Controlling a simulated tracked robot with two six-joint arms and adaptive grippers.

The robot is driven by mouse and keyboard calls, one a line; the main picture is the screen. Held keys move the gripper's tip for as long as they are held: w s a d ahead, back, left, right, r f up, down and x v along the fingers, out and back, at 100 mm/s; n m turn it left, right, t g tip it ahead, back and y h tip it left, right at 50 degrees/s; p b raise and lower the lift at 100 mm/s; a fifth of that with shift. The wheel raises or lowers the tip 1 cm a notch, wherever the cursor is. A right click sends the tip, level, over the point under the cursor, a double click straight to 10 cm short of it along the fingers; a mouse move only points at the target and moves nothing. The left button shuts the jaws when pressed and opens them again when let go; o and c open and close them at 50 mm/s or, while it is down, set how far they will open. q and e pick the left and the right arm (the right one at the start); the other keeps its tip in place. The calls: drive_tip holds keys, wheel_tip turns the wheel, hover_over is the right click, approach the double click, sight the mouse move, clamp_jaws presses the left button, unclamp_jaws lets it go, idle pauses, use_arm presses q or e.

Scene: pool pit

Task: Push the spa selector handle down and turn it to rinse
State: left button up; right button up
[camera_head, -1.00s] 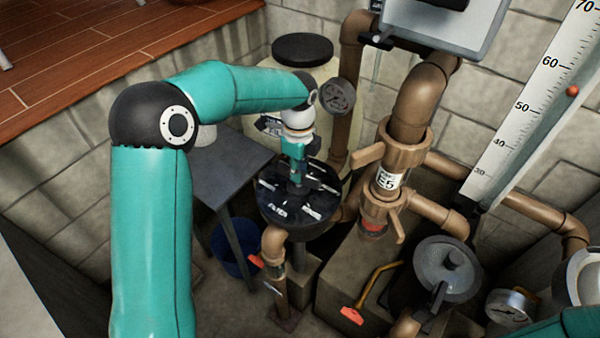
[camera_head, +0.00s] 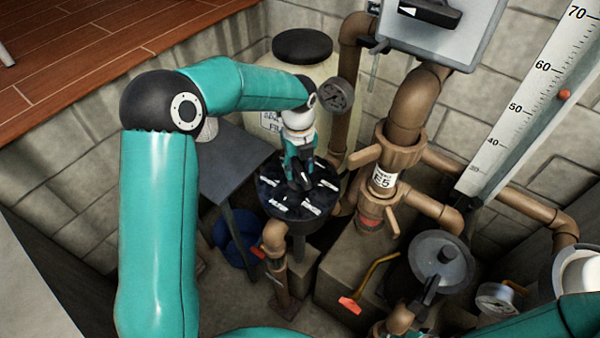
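The spa selector is a round black plate (camera_head: 322,197) with white labels around its face, at the centre of the head view. My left gripper (camera_head: 299,182) reaches down over the middle of this plate. The selector handle is hidden, or too small and dark to tell apart from the gripper's fingers. I cannot tell whether the fingers are closed on it. The label words are too small to read.
A pale tank with a black lid (camera_head: 302,46) stands behind the selector, with a round gauge (camera_head: 336,95) beside it. Brown pipes (camera_head: 418,100) rise to the right. A grey table (camera_head: 232,160) and blue bucket (camera_head: 236,242) are left. A strainer lid (camera_head: 441,258) sits lower right.

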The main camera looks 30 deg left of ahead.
use_arm(q)
drive_tip(key=shift+r, duration=0.2)
idle(0.3)
wheel_tip(320, 180, up, 6)
drive_tip(key=p, duration=0.4)
drive_tip(key=shift+p, duration=0.4)
drive_tip(key=shift+r, duration=0.45)
